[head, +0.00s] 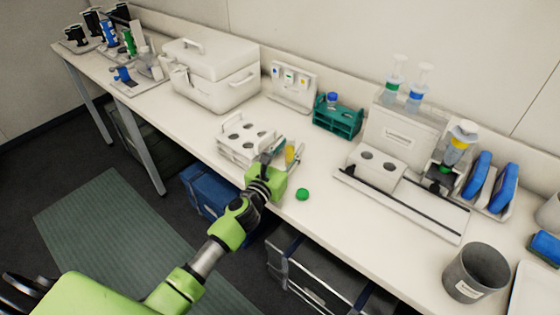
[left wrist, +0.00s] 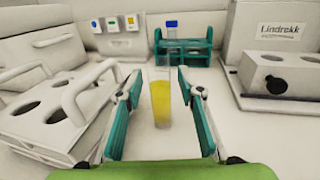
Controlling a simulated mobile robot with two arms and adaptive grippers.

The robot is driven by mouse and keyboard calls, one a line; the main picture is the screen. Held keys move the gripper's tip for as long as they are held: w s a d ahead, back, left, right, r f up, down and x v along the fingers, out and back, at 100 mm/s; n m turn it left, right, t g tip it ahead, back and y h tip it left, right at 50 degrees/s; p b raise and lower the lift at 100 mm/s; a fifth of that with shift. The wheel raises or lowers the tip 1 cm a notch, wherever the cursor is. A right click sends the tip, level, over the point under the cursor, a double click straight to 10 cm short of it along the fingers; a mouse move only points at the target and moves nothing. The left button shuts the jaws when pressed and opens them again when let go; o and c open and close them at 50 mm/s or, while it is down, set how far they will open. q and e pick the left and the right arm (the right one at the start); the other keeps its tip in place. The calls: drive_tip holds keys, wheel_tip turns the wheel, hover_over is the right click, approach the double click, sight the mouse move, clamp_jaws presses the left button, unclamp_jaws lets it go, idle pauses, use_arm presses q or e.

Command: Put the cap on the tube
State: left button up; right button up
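The tube (head: 290,153) with yellow liquid is upright on the bench, just right of the white rack with round holes. In the left wrist view the tube (left wrist: 161,102) is clear, its upper part is empty, and no cap shows on its top. My left gripper (head: 277,150) is at the tube. In its wrist view the teal fingers (left wrist: 160,108) are open, one on each side of the tube, with gaps to both. A small green cap (head: 303,194) lies on the bench near the front edge, right of my gripper. My right gripper is not in view.
The white rack (head: 228,154) stands close left of my gripper. Behind are a white cooler box (head: 213,88) and a teal rack (head: 325,121) holding a blue-capped tube. A white block with holes (head: 376,171) stands to the right. The bench around the green cap is clear.

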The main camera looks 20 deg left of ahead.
use_arm(q)
drive_tip(key=s, duration=0.3)
drive_tip(key=s+a, duration=0.1)
drive_tip(key=s, duration=0.2)
drive_tip(key=s+b, duration=0.1)
drive_tip(key=s, duration=0.3)
drive_tip(key=shift+a+f, duration=0.15)
drive_tip(key=shift+s, duration=0.6)
